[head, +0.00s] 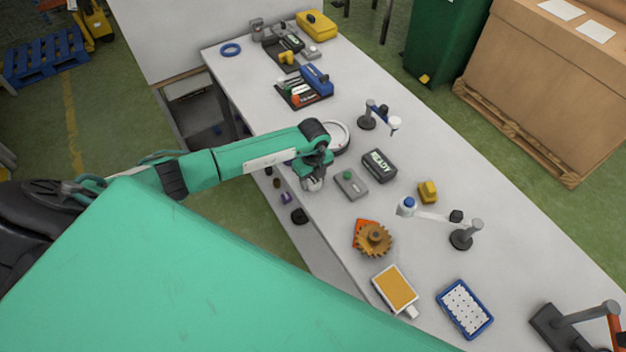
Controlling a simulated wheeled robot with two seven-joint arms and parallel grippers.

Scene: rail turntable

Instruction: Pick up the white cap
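I cannot make out a separate white cap with certainty. A small white piece (395,123) shows at the end of the arm of a dark-based stand (367,122). My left gripper (314,184) points down over the near edge of the table, just in front of a round white turntable (336,136). A pale grey-white shape shows at its fingertips; whether that is the fingers or a held part, I cannot tell. The gripper's wrist covers part of the turntable. My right gripper is not in view.
The white table (480,200) carries a grey box with a green button (351,184), a READY display (379,165), a yellow block (428,191), a brown gear (374,239), a blue-capped stand arm (407,205) and a blue tray (464,308). Small parts lie below the near edge.

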